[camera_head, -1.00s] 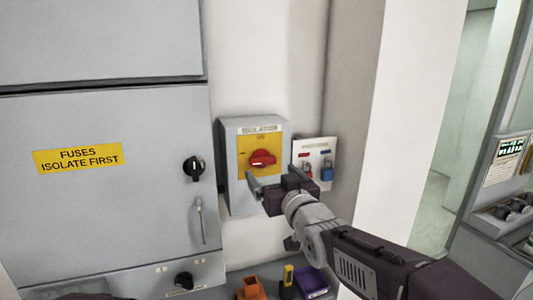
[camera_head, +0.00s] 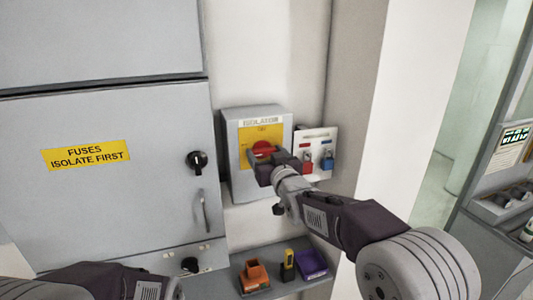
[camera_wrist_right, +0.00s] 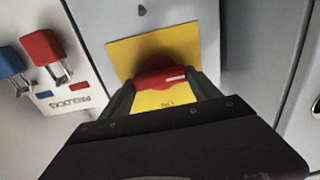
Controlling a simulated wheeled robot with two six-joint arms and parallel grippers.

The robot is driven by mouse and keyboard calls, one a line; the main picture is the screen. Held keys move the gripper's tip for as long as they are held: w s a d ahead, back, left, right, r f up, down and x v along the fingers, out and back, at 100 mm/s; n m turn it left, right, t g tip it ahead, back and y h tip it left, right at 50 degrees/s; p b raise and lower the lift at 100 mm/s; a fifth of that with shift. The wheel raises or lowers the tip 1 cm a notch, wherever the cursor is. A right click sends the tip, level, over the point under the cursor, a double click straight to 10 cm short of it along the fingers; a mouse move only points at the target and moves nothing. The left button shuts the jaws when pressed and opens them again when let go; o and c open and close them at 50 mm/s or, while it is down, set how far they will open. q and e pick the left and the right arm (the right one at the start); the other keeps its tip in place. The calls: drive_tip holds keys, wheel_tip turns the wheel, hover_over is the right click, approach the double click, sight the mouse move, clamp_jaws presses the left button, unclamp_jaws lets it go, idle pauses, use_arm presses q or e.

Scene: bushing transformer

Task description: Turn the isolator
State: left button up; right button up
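The isolator (camera_head: 240,185) is a grey box on the wall with a yellow plate (camera_head: 246,138) and a red rotary handle (camera_head: 263,148). My right gripper (camera_head: 266,160) is in front of the handle and hides its lower part in the head view. In the right wrist view the red handle (camera_wrist_right: 160,80) lies crosswise between the two spread fingers of my right gripper (camera_wrist_right: 163,90), one finger near each end. Contact with the handle cannot be made out. Part of my left arm shows at the bottom left of the head view; its gripper is out of frame.
A padlock board (camera_head: 318,140) with a red padlock (camera_head: 307,162) and a blue padlock (camera_head: 327,160) is just right of the isolator. A grey cabinet (camera_head: 110,210) fills the left. A shelf (camera_head: 222,285) below holds an orange holder (camera_head: 255,276), a yellow tool (camera_head: 288,262) and a purple tray (camera_head: 312,264).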

drive_tip(key=c, duration=0.6)
drive_tip(key=m+b, duration=0.3)
drive_tip(key=shift+f+b, duration=0.2)
drive_tip(key=shift+b, duration=0.15)
drive_tip(key=m+b, duration=0.2)
drive_tip(key=m, duration=0.3)
drive_tip(key=shift+d+b, duration=0.15)
drive_tip(key=shift+b, duration=0.25)
drive_tip(key=m+b, duration=0.1)
drive_tip(key=m, duration=0.8)
drive_tip(key=shift+m, duration=0.4)
drive_tip(key=o, duration=1.4)
